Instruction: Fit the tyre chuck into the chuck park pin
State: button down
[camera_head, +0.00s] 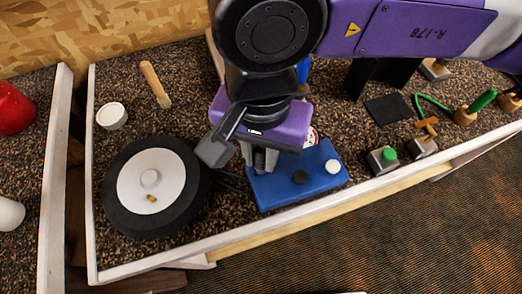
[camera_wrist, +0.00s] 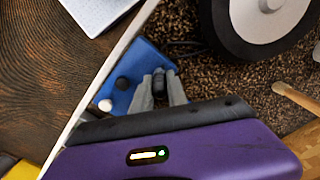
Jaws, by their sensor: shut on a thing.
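My gripper (camera_head: 263,162) points down over the left end of a blue box (camera_head: 318,178) with a black knob, a white knob and a round gauge. In the wrist view my gripper (camera_wrist: 160,88) has its two grey fingers closed around a small dark piece, which looks like the tyre chuck (camera_wrist: 159,78). The blue box (camera_wrist: 148,62) lies just below and behind the fingers there. A thin black hose (camera_wrist: 186,43) runs between the box and the wheel. I cannot make out the chuck park pin; the fingers and my arm may hide it. I cannot tell whether the chuck touches the box.
A black-tyred wheel (camera_head: 150,187) with a white disc lies left of the box. A white round tub (camera_head: 112,116) and a wooden handle (camera_head: 155,84) lie behind it. Small blocks, one with a green button (camera_head: 383,159), stand to the right. A pale rim (camera_head: 230,244) edges the bench front.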

aim_at(261, 152)
jog(key=shift+f+b, duration=0.55)
jog(key=c, duration=1.2)
grip_release()
jog(key=shift+c, duration=0.2)
notch_tip(261, 152, up, 8)
jog(key=shift+f, duration=0.1)
